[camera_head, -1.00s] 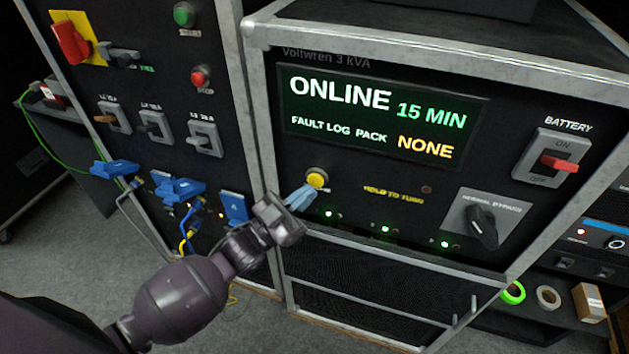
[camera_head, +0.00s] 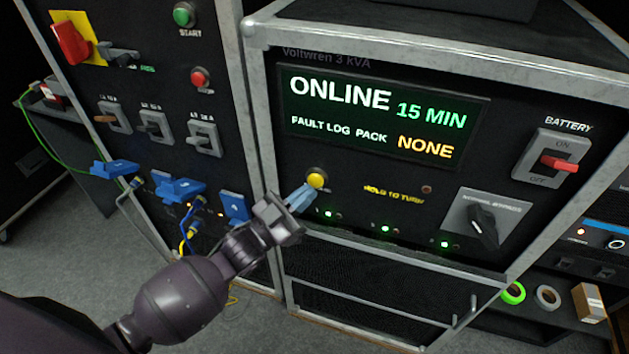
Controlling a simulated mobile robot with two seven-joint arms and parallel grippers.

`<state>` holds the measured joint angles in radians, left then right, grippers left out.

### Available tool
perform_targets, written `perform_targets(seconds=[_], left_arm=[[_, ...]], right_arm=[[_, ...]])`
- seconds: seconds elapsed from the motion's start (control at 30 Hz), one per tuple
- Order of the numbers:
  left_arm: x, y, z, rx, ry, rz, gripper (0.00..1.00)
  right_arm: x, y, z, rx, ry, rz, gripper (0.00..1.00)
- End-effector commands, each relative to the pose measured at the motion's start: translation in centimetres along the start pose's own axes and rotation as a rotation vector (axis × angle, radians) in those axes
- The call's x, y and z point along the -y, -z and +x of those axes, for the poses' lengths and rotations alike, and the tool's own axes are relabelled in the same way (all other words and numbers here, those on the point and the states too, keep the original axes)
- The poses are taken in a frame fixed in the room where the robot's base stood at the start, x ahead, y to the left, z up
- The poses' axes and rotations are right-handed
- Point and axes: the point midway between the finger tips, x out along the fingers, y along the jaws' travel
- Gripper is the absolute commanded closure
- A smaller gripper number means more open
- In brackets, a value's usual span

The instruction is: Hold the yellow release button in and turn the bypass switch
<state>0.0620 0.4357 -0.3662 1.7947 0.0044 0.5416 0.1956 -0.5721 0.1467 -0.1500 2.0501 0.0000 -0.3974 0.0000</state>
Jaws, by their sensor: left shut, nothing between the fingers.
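The yellow release button (camera_head: 317,180) is on the lower left of the black unit's front panel. My left gripper (camera_head: 309,190) is shut and empty, its pale blue fingertips at the button's lower left edge. I cannot tell whether they touch it or whether the button is pressed in. The bypass switch (camera_head: 484,226) is a black knob on a grey plate at the panel's lower right, its pointer tilted from upper left to lower right. Yellow "HOLD TO TURN" lettering (camera_head: 394,195) sits between them. The display (camera_head: 380,118) reads ONLINE, 15 MIN. My right gripper is not in view.
A red battery switch (camera_head: 559,163) is at the upper right of the panel. Left stands a panel with a red rotary handle (camera_head: 70,43), toggles and blue connectors (camera_head: 180,189). Tape rolls (camera_head: 513,293) and a small box (camera_head: 589,303) lie at lower right.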

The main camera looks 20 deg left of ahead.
Motion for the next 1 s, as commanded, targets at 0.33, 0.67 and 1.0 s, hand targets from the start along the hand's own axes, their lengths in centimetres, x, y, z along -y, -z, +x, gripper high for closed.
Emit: perform_targets(seconds=[0.33,0.67,1.0], left_arm=[[0.34,-0.31,0.5,-0.001,0.0,0.0,1.0],[0.43,-0.44,0.59,0.0,0.0,0.0,1.0],[0.53,-0.54,0.73,0.0,0.0,0.0,1.0]], right_arm=[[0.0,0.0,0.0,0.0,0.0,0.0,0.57],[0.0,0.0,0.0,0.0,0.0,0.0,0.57],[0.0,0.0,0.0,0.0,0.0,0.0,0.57]])
